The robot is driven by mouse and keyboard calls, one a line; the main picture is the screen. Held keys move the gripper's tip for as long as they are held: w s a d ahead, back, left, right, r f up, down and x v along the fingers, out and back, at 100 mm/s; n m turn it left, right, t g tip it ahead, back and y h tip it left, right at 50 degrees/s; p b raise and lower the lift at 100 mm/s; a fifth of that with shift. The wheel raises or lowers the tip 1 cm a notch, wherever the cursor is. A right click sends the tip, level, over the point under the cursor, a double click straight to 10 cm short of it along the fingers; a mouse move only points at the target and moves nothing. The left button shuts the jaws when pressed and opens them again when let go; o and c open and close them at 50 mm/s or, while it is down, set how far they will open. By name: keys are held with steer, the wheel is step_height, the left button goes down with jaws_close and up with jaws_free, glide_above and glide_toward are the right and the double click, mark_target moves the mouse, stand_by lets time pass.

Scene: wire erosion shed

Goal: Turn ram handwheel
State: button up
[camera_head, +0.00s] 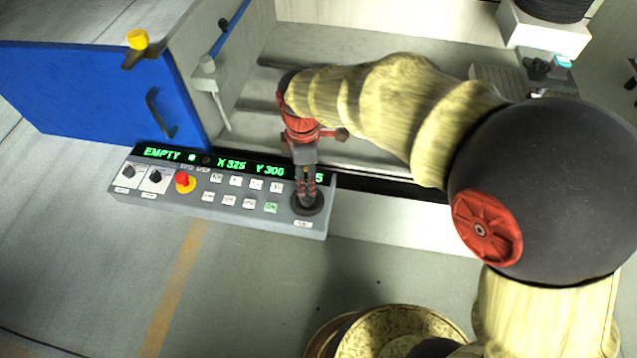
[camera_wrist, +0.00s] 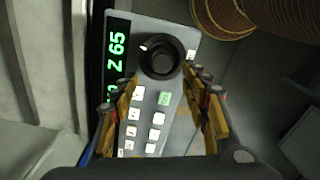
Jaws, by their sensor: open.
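The ram handwheel (camera_head: 307,208) is a round black knob on the right end of the grey control panel (camera_head: 240,222). It shows clearly in the wrist view (camera_wrist: 160,58), with a white mark at its upper left edge. My gripper (camera_head: 306,188) is over the handwheel, pointing down at it, and hides part of it in the head view. In the wrist view my gripper (camera_wrist: 164,78) is open, its two orange-brown fingers apart on either side, with the knob just beyond the tips. I cannot tell whether the fingers touch it. The display reads EMPTY, X 325, Y 300, Z 65.
The panel also carries a red stop button (camera_head: 183,179), two black dials and several white keys, with a green key (camera_wrist: 164,98) near the handwheel. A blue door (camera_head: 90,95) stands open at left. The machine's tank (camera_head: 350,45) lies behind.

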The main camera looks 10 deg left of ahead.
mark_target(307, 195)
steer(key=shift+s+a+n, duration=0.1)
steer(key=shift+s+n, duration=0.1)
steer(key=shift+n, duration=0.6)
steer(key=shift+f, duration=0.2)
step_height(307, 195, down, 7)
steer(key=b, duration=0.2)
steer(key=shift+f+b, duration=0.2)
steer(key=shift+b, duration=0.2)
steer(key=c, duration=1.1)
steer(key=shift+c, duration=0.3)
